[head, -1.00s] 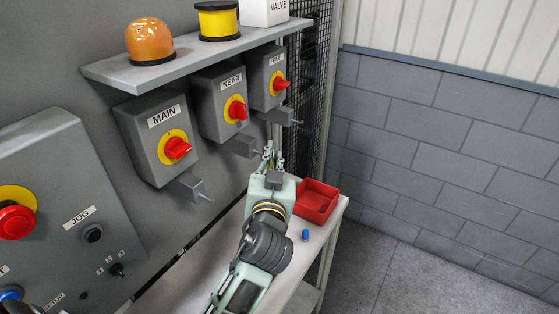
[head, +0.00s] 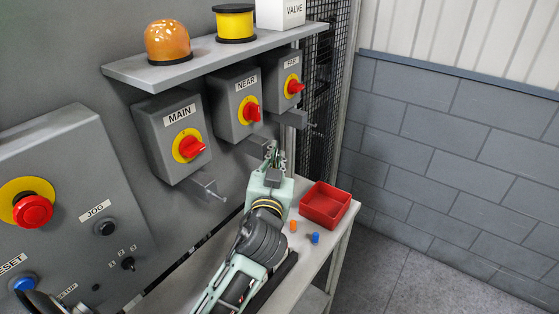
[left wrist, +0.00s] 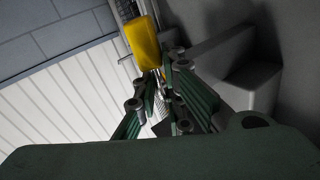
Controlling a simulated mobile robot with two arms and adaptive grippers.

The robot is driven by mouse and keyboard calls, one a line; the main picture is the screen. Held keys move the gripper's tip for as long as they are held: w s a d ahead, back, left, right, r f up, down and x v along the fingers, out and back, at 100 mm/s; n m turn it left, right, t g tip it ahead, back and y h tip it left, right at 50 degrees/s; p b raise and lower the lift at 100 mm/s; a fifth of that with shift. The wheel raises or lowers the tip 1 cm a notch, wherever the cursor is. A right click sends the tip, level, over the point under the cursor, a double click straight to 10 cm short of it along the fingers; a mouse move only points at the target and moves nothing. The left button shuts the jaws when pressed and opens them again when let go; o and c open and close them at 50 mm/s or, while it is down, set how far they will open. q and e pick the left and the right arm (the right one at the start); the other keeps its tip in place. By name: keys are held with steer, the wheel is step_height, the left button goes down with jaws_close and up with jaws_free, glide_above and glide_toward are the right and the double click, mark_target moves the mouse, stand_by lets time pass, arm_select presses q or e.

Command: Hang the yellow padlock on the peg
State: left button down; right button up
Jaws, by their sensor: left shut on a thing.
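The yellow padlock (left wrist: 142,43) shows in the left wrist view, just beyond the fingertips of my left gripper (left wrist: 160,82). The gripper is shut on it. In the head view my left gripper (head: 274,155) points up and away, below the NEAR switch box. I cannot make out the padlock in that view. Thin metal pegs stick out of grey blocks under the switch boxes: the MAIN peg (head: 217,195) and the FAR peg (head: 313,125) show clearly. The peg by the NEAR block (head: 252,146) is hard to make out near my gripper.
The MAIN (head: 170,137), NEAR (head: 236,103) and FAR (head: 282,82) boxes with red knobs sit under a shelf (head: 135,74). A red tray (head: 325,206), a blue item (head: 314,238) and an orange item (head: 293,226) are on the table (head: 310,262).

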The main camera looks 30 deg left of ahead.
arm_select(q)
steer(key=shift+a+f, duration=0.4)
steer(key=shift+a, duration=0.05)
steer(key=c, duration=2.3)
jaws_free()
steer(key=shift+s+y, duration=0.1)
steer(key=shift+y, duration=0.2)
steer(key=o, duration=0.4)
steer(key=shift+a, duration=0.35)
steer(key=shift+o, duration=0.7)
steer(key=shift+a, duration=0.15)
steer(key=shift+d+r, duration=0.1)
steer(key=shift+d, duration=0.2)
arm_select(e)
steer(key=shift+a, duration=0.5)
arm_select(q)
steer(key=v, duration=1.2)
steer(key=shift+r, duration=0.2)
arm_select(e)
steer(key=shift+d, duration=0.2)
